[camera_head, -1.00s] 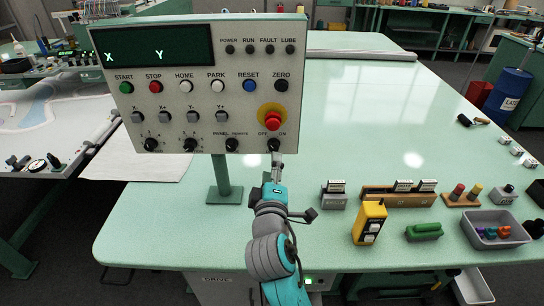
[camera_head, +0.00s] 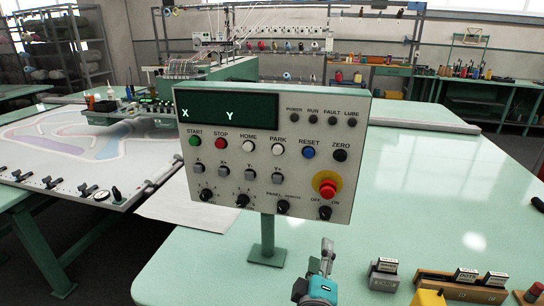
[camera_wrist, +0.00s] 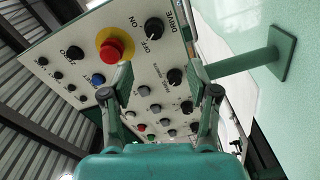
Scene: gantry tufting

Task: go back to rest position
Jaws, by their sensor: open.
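The control panel (camera_head: 262,150) stands on a green post above the pale green table (camera_head: 420,200). Its dark display (camera_head: 227,108) shows only the letters X and Y. The DRIVE knob (camera_head: 325,212) sits at its lower right under the red stop button (camera_head: 327,187). My gripper (camera_head: 327,250) is below that knob, apart from the panel. In the wrist view, my gripper (camera_wrist: 160,80) has its two fingers spread with nothing between them, and the panel's face lies beyond. The knob also shows in the wrist view (camera_wrist: 153,30); its setting is too small to tell.
A yellow pendant (camera_head: 428,298), small labelled blocks (camera_head: 384,274) and a wooden rack (camera_head: 462,287) stand on the table right of my arm. A frame with patterned cloth (camera_head: 75,150) lies at left. The table's right middle is clear.

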